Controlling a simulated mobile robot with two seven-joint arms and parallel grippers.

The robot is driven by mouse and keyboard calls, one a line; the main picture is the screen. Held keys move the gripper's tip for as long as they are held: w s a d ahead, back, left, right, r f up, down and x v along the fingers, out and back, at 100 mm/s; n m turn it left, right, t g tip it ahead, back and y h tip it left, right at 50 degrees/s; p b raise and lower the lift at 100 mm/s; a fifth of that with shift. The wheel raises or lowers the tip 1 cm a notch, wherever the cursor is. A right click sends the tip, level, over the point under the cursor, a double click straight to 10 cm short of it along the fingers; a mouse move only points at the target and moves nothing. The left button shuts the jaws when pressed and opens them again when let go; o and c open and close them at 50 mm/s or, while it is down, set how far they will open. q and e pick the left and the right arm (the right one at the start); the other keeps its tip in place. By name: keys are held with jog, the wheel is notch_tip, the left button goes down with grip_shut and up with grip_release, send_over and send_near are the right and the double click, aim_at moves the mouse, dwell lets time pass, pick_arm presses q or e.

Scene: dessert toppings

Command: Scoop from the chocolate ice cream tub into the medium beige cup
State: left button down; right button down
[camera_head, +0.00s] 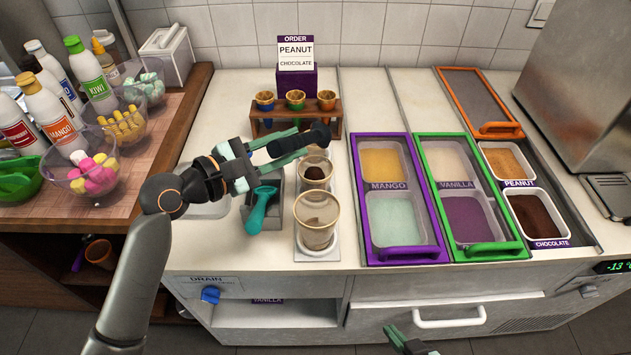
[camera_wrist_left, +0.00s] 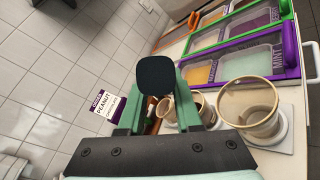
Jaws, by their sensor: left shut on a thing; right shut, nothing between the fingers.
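The chocolate tub (camera_head: 534,214) is uncovered at the right and holds dark brown ice cream. The medium beige cup (camera_head: 315,173) stands mid-counter between a larger beige cup (camera_head: 317,219) and a smaller one behind. Dark brown contents show inside the medium cup. My left gripper (camera_head: 303,143) is above and behind the cups, shut on a black-ended tool (camera_head: 320,133), whose rounded black end (camera_wrist_left: 156,77) fills the middle of the left wrist view. The rest of this tool is hidden. My right gripper (camera_head: 408,342) is low at the bottom edge, shut and empty, away from the counter.
A teal scoop (camera_head: 261,211) rests in a grey holder left of the cups. Purple (camera_head: 400,257) and green (camera_head: 492,249) lids cover neighbouring tubs. The peanut tub (camera_head: 507,163) is open. A wooden cone rack (camera_head: 334,128) and order sign (camera_head: 296,52) stand behind.

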pick_arm(q)
jog(key=shift+r, duration=0.8)
jog(key=m, duration=0.1)
jog(key=m+g, duration=0.1)
jog(key=m, duration=0.1)
jog(key=shift+w+a+r+g, duration=0.1)
jog(key=shift+r+g, duration=0.2)
jog(key=shift+r, duration=0.1)
jog(key=m+g+y, duration=0.1)
jog(key=m, duration=0.2)
jog(key=r+m+g, duration=0.1)
jog(key=m, duration=0.2)
jog(key=shift+r+m+g+y, duration=0.15)
jog(key=shift+m+g+y, duration=0.15)
jog(key=shift+m+y, duration=0.1)
jog(key=m+y, duration=0.1)
jog(key=m, duration=0.1)
jog(key=m+g+y, duration=0.1)
jog(key=m, duration=0.1)
jog(key=shift+r+m, duration=0.3)
jog(key=shift+r, duration=0.1)
